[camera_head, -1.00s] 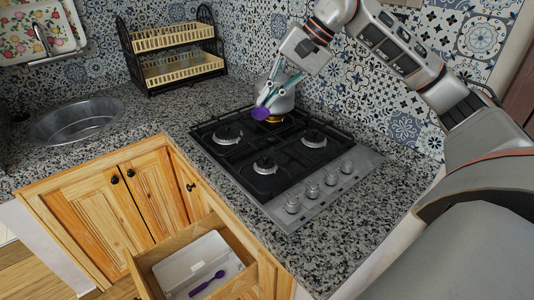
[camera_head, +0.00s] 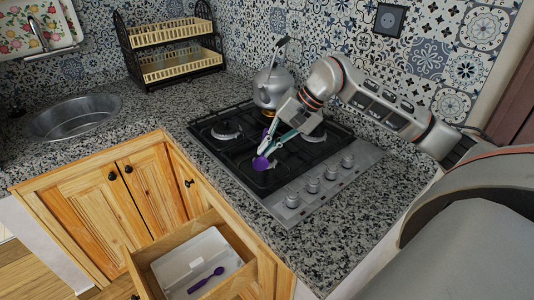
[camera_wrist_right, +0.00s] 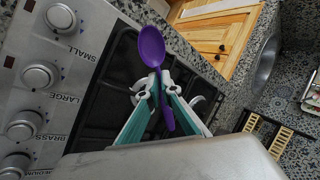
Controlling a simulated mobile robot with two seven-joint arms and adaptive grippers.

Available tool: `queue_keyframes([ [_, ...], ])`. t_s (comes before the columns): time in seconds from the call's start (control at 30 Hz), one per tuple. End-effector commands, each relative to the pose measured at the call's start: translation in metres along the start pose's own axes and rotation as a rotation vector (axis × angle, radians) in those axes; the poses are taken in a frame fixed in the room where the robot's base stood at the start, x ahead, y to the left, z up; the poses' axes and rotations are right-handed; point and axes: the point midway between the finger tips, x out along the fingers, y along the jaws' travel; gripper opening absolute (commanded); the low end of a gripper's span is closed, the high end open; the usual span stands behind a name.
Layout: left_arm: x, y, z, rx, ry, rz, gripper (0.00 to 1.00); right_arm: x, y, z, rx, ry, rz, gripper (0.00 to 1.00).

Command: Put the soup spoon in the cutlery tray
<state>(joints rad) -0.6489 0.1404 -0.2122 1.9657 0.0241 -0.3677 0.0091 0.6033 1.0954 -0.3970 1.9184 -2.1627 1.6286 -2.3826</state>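My right gripper (camera_head: 276,150) is shut on a purple soup spoon (camera_head: 261,163) and holds it above the front part of the gas stove. In the right wrist view the spoon's bowl (camera_wrist_right: 151,46) sticks out beyond the fingertips (camera_wrist_right: 157,92), and its handle runs back between the fingers. The white cutlery tray (camera_head: 187,257) sits in the open wooden drawer at the bottom, left of and below the gripper. Another, smaller-looking purple spoon (camera_head: 206,280) lies in the tray. My left gripper is not in view.
The black stove (camera_head: 232,150) with its front knobs (camera_head: 329,172) lies under the gripper. A metal kettle (camera_head: 272,88) stands on a rear burner. The drawer (camera_head: 258,278) is pulled out below the granite counter. A dish rack (camera_head: 172,60) and a sink (camera_head: 75,118) stand farther left.

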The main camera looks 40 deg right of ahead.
Motion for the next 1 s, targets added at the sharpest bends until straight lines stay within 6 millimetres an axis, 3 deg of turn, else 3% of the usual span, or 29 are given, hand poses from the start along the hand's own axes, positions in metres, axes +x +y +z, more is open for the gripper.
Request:
queue_keyframes([
  [0.17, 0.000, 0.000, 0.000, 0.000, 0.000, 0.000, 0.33, 0.016, 0.011, 0.001, 0.000, -0.002, 0.000, 0.00],
  [0.77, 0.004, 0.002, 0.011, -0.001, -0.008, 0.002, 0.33, 0.024, 0.017, 0.000, 0.000, 0.000, 0.001, 0.00],
  [0.8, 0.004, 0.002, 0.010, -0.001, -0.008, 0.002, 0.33, 0.023, 0.016, 0.000, 0.000, 0.000, 0.000, 0.14],
  [0.83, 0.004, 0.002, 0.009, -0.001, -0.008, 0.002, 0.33, 0.023, 0.016, 0.000, 0.000, 0.000, 0.000, 0.21],
  [1.0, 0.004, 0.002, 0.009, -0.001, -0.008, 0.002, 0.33, 0.023, 0.015, 0.000, 0.000, 0.000, 0.000, 0.21],
])
